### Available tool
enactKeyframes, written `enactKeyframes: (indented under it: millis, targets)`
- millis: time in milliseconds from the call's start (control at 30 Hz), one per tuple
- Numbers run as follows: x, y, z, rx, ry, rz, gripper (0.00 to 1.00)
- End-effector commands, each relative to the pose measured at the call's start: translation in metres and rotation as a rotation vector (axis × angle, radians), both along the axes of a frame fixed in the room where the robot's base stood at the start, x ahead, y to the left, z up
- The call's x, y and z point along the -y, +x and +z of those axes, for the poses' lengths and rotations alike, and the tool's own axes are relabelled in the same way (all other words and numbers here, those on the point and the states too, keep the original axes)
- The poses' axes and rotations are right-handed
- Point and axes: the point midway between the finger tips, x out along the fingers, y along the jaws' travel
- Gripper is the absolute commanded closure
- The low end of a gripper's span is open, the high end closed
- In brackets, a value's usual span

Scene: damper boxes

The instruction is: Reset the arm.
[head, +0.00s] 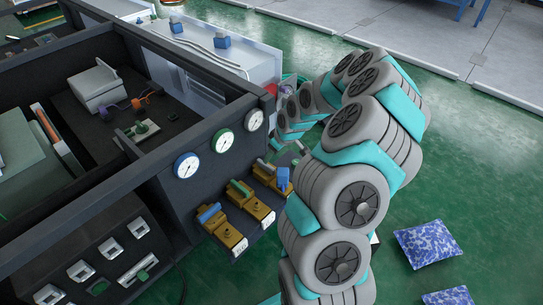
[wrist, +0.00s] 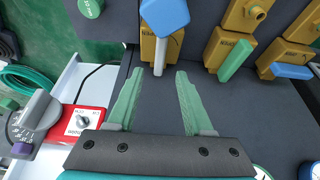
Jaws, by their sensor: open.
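My gripper (wrist: 158,76) is open in the wrist view, its two pale green fingers spread apart with nothing between them. Just beyond the fingertips is a brass damper box (wrist: 159,48) with a blue-ended lever (wrist: 165,15) on a pale stem; the lever stands clear of both fingers. In the head view this blue lever (head: 283,178) shows beside my arm, which partly hides its box. Two more brass boxes stand in the row: one with a green lever (head: 240,188), one with a blue lever (head: 208,213). My gripper's fingers are hard to make out in the head view.
Three round gauges (head: 222,141) sit on the dark panel above the boxes. A red switch box (wrist: 84,120) and a grey device with a knob (wrist: 38,115) lie left in the wrist view. A blue patterned cushion (head: 428,244) lies on the open green floor.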

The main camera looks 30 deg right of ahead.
Motion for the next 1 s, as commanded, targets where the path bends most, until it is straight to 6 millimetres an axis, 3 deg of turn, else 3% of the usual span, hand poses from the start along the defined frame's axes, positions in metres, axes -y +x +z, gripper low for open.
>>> enactKeyframes:
  millis: [367,467,567,767,1000]
  targets:
    - [-0.001,0.0,0.001,0.0,0.001,0.001,0.49]
    - [-0.011,-0.002,0.011,-0.007,0.004,0.008,0.49]
    - [-0.033,-0.008,0.035,-0.028,0.011,0.021,0.49]
    - [-0.09,-0.047,0.094,-0.11,0.016,0.043,0.49]
    - [-0.139,-0.121,0.15,-0.229,-0.012,0.021,0.49]
